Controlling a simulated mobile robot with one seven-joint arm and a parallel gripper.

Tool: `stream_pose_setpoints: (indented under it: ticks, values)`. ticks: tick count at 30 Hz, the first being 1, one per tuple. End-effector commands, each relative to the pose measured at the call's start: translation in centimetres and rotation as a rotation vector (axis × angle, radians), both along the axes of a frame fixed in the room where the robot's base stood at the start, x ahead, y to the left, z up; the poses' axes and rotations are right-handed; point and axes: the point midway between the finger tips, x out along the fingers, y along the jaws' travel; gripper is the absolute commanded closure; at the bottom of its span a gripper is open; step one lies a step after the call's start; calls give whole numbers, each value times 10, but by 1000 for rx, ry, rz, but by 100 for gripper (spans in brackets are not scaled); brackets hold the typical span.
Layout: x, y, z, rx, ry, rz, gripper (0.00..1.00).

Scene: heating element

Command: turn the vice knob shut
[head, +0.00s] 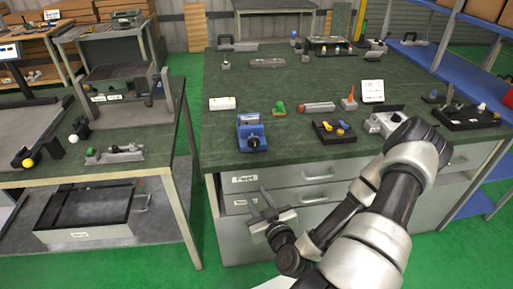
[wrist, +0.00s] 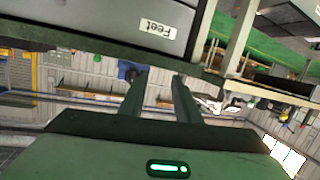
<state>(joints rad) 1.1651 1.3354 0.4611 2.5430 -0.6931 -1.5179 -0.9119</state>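The blue vice (head: 251,131) stands on the green bench top near its front edge, left of the bench's middle in the head view. Its dark knob (head: 254,142) faces the front edge. My gripper (head: 258,201) is in front of the drawers, below the bench top and below the vice, clear of both. Its two fingers are apart with nothing between them, which also shows in the wrist view (wrist: 159,78). I cannot make out the vice for certain in the wrist view.
Drawers (head: 311,175) with labels lie behind my gripper. Right of the vice are a black tray (head: 334,132), an orange cone (head: 350,98) and a grey device (head: 385,122). A white block (head: 222,103) sits behind-left. A second bench stands left across a gap.

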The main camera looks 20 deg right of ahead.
Motion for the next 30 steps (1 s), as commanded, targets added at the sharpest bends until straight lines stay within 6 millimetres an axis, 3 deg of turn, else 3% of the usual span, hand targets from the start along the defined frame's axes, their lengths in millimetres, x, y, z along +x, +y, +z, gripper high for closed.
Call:
stream_pose_setpoints:
  ticks: [6, 13, 30]
  values:
    - [-9, -12, 33, 58, -196, -180, 70]
    - [2, -21, 42, 60, -234, -220, 70]
    - [117, -54, 41, 61, -231, -219, 70]
